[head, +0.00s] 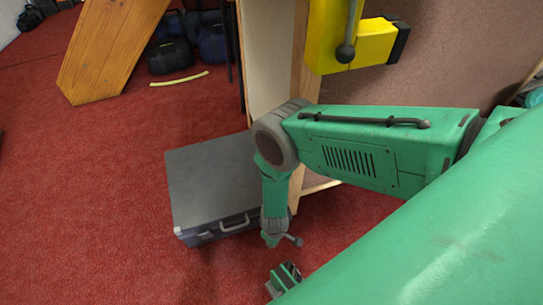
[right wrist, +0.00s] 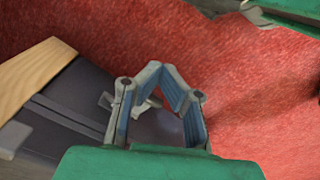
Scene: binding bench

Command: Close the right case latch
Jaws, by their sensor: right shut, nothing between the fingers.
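A grey case (head: 210,180) lies flat on the red carpet, with its lid down. Its carrying handle (head: 235,224) is on the front side. The right latch cannot be made out in the head view, where my right arm covers the case's right front corner. My right gripper (head: 271,240) is low at that corner. In the right wrist view, my right gripper (right wrist: 170,75) is shut and empty, its fingers meeting in a point. The dark case (right wrist: 85,95) shows behind and left of the fingers. Whether they touch it cannot be told.
A wooden-edged panel (head: 305,75) stands right behind the case. A yellow piece with a black end (head: 360,40) hangs at the top. A wooden board (head: 110,50) and dark bags (head: 170,55) are at the back. Carpet (head: 90,200) left of the case is clear.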

